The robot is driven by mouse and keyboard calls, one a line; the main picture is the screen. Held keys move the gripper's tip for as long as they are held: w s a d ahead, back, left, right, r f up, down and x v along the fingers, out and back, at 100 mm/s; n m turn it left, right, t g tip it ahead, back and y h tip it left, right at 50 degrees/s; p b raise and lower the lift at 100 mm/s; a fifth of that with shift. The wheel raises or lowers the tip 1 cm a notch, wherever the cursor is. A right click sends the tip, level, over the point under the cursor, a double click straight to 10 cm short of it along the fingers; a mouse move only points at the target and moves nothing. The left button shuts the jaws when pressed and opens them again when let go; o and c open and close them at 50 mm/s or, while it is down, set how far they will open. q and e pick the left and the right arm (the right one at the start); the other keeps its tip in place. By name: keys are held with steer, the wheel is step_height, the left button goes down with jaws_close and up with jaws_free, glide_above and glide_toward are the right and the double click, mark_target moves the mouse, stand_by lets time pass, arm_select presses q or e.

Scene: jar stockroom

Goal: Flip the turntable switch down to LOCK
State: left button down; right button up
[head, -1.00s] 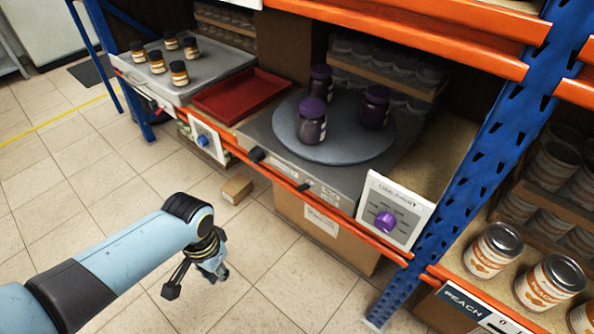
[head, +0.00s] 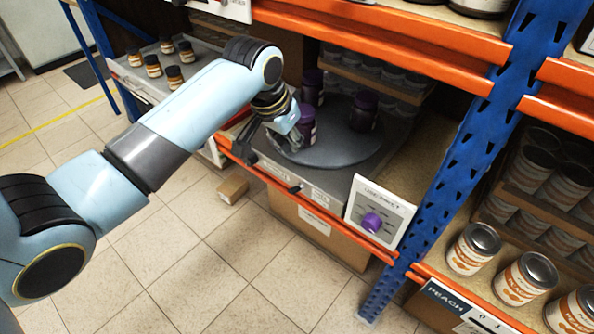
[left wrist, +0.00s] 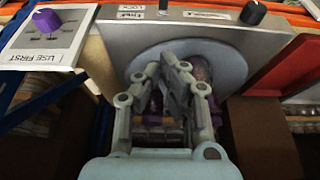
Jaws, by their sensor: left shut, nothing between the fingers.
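The grey turntable (head: 345,150) stands on a metal base on the orange shelf, with purple-lidded jars on it, one jar (head: 363,112) at its right. Its small black switch (head: 295,189) sits on the base's front face; it also shows at the top edge of the left wrist view (left wrist: 163,5), beside small white labels. Which way the lever points is too small to tell. My left gripper (head: 297,143) is shut and empty, over the turntable's front left part, beyond the switch. Its fingers (left wrist: 172,68) cover part of the disc and jars. My right gripper is not in view.
A white panel with a purple knob (head: 372,222) stands right of the base, near the blue post (head: 455,165). A black knob (left wrist: 253,12) is on the same front face. A red tray (left wrist: 285,62) lies beside the turntable. Orange beams (head: 400,45) run above.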

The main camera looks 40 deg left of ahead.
arm_select(q)
steer(key=b, duration=0.3)
glide_above(297, 189)
steer(key=w, duration=0.1)
step_height(297, 189, down, 9)
steer(key=shift+w+d+r, duration=0.1)
steer(key=shift+w, duration=0.05)
steer(key=f, duration=0.1)
steer(key=s+f+b, duration=0.1)
steer(key=f, duration=0.1)
steer(key=shift+f, duration=0.15)
steer(key=shift+s+f, duration=0.15)
steer(key=shift+f, duration=0.25)
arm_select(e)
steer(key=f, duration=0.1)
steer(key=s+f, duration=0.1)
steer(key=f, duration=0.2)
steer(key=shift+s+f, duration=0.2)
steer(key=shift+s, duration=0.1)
